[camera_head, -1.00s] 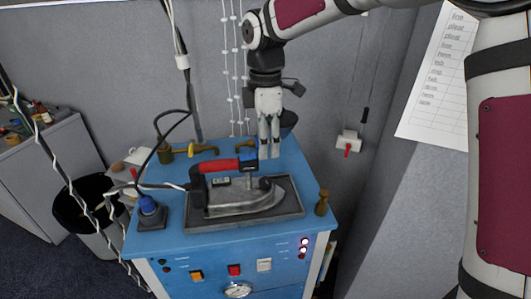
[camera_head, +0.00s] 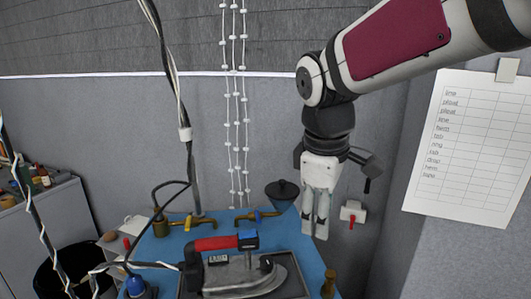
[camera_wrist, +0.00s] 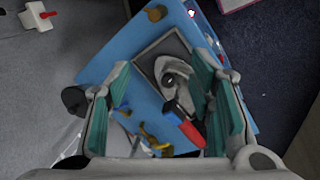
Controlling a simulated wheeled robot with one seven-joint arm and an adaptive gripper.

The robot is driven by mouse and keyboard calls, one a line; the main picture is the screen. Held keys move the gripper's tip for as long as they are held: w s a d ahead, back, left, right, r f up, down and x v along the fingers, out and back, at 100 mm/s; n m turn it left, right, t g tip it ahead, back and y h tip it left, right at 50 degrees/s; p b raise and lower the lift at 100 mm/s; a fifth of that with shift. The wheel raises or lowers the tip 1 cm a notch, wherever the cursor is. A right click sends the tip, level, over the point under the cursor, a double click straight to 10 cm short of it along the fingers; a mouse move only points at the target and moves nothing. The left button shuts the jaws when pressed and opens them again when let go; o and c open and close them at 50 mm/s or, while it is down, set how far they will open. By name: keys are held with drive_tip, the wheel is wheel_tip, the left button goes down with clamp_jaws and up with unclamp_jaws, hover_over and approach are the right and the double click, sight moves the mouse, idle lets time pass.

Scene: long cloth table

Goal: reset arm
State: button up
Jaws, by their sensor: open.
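My gripper (camera_head: 315,214) is open and empty. In the head view it points down over the right back part of the blue station top. In the wrist view my gripper's two fingers (camera_wrist: 165,105) stand wide apart, with the station below and between them. My gripper is apart from the iron.
Brass valves with yellow handles (camera_head: 257,215) and a dark funnel-like piece (camera_head: 282,190) stand at the back of the station. Cables hang at the left. A wall switch (camera_head: 352,212) and a paper list (camera_head: 465,150) are on the right. A black bin (camera_head: 60,270) stands lower left.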

drive_tip(key=s+d+f+m+t+b, duration=0.1)
drive_tip(key=s+d+m, duration=0.3)
drive_tip(key=s+m, duration=0.2)
drive_tip(key=s+d+m+t+y, duration=0.1)
drive_tip(key=s+d+m+t, duration=0.1)
drive_tip(key=s+d+m, duration=0.3)
drive_tip(key=s+m, duration=0.1)
drive_tip(key=s, duration=0.2)
drive_tip(key=shift+s+f+b, duration=0.2)
drive_tip(key=shift+f+b, duration=0.2)
